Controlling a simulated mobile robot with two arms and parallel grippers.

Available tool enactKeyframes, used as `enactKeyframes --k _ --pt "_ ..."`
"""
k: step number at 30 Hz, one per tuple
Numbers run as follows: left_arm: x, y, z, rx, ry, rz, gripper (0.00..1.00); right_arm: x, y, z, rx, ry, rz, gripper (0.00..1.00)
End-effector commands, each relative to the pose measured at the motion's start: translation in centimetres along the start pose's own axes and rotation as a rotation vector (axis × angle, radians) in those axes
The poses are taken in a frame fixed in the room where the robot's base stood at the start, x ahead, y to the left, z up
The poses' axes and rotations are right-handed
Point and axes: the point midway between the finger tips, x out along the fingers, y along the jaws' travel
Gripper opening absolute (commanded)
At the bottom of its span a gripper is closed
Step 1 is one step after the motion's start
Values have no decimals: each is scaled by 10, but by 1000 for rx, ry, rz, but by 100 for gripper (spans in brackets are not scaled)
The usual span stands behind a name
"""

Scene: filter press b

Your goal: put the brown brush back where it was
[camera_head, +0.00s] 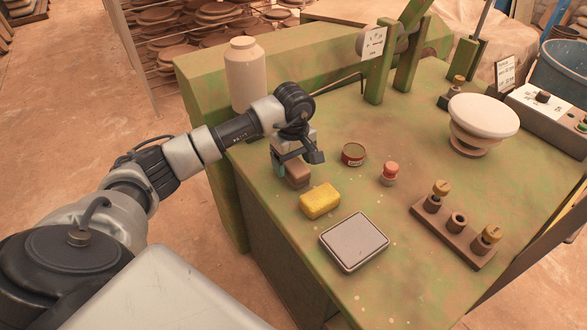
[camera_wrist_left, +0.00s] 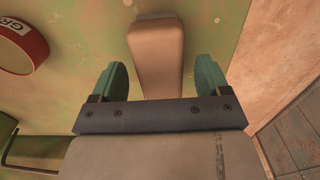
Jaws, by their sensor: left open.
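The brown brush (camera_head: 298,176) is a small block-like piece near the left edge of the green bench top, and it appears to rest there. My left gripper (camera_head: 296,160) is right above it, pointing down. In the left wrist view the brush (camera_wrist_left: 156,48) reaches in between the two open teal fingers (camera_wrist_left: 162,80), with a gap visible on both sides. Its near end is hidden behind the gripper body. My right gripper is not in view.
A yellow sponge (camera_head: 320,201) lies close in front of the brush, with a grey square tray (camera_head: 354,241) beyond it. A round red tin (camera_head: 353,154) and a red-topped knob (camera_head: 390,172) stand to the right. A pale jar (camera_head: 245,75) stands behind my arm.

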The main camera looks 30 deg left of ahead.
Motion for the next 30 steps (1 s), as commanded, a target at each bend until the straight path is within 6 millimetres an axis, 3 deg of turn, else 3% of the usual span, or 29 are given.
enactKeyframes --k 6,12,18,30 --pt "-50 1 0 0 2 5 76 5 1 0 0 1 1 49" --pt "-80 1 0 0 1 4 76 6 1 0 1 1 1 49" --pt "-90 0 0 -1 0 1 76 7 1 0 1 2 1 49" --pt "-90 0 0 0 -1 1 76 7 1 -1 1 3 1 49"
